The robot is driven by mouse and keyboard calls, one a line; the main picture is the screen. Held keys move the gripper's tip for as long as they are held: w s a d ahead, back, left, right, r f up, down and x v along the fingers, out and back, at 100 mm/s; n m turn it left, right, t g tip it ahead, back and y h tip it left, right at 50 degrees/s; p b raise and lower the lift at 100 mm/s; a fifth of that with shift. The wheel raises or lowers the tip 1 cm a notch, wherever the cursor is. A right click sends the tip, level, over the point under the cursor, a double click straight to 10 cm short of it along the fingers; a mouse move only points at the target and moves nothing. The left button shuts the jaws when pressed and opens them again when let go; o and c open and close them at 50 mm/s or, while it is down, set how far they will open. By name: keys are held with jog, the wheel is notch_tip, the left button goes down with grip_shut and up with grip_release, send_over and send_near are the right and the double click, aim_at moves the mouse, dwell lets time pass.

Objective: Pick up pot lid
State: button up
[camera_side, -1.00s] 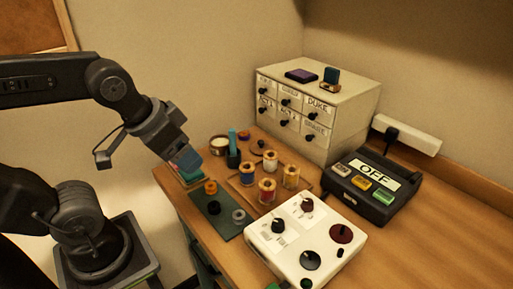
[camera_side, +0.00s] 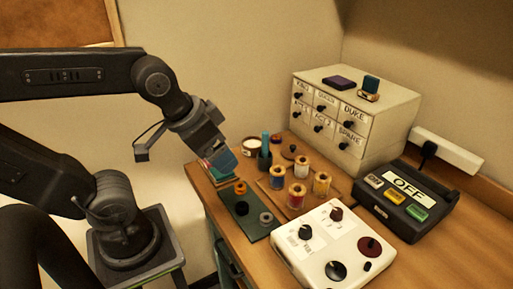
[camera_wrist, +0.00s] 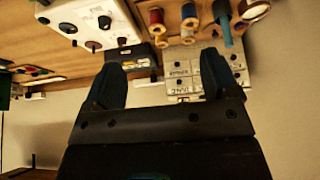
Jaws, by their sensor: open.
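A brown round lid with a dark knob (camera_side: 289,151) appears to be the pot lid. It lies on the table in the side view, in front of the drawer cabinet and right of an open pot with a pale filling (camera_side: 252,145). My gripper (camera_side: 222,161) is left of the pot, above the table's left end and apart from the lid. In the wrist view my gripper (camera_wrist: 161,64) has its two fingers spread with nothing between them. The pot (camera_wrist: 256,10) shows at the wrist view's upper right. I cannot make out the lid clearly there.
A blue upright bottle (camera_side: 265,148) stands between pot and lid. Several thread spools (camera_side: 297,195) stand in front. A drawer cabinet (camera_side: 350,115) stands behind; a white knobbed box (camera_side: 325,245) and a black OFF box (camera_side: 405,200) occupy the right.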

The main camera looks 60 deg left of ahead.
jog(key=o, duration=0.3)
jog(key=w+a+r+m+g, duration=0.1)
jog(key=w+a+r+m, duration=0.15)
jog(key=w, duration=0.55)
jog(key=m+g, duration=0.5)
jog(key=m, duration=0.6)
send_over(293, 145)
notch_tip(293, 145, down, 11)
notch_tip(293, 145, down, 13)
jog(key=shift+d+f, duration=0.1)
